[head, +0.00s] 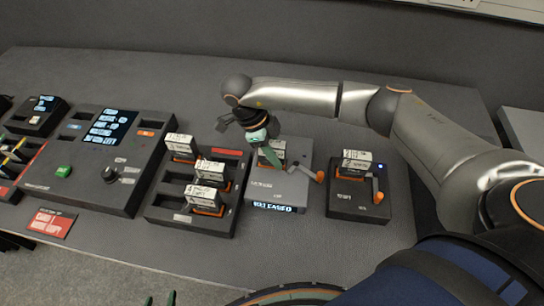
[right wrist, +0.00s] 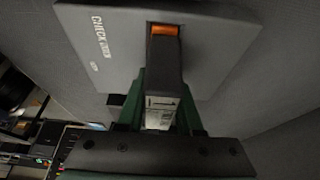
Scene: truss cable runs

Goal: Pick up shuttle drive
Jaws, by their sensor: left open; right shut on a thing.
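My right gripper (head: 264,148) is over the grey checker unit (head: 296,186), shut on a white-labelled drive (head: 277,150). In the right wrist view its green fingers (right wrist: 160,92) flank this drive (right wrist: 158,112), whose orange end (right wrist: 164,31) is at the checker's grey face. I cannot tell if it is seated or lifted. Which drive is the shuttle drive I cannot read. Three similar drives stand in the dark rack (head: 192,223), and another drive (head: 352,163) sits in the dark box (head: 358,207) to the right. Only the green fingertips of my left gripper (head: 160,299) show at the bottom edge, apart and empty.
A dark control panel (head: 92,171) with a lit screen, green button and knob stands left of the rack. Orange-tipped levers are on the checker (head: 319,176) and the right box (head: 379,197). A red card (head: 53,223) lies at the front left. The tabletop behind the units is clear.

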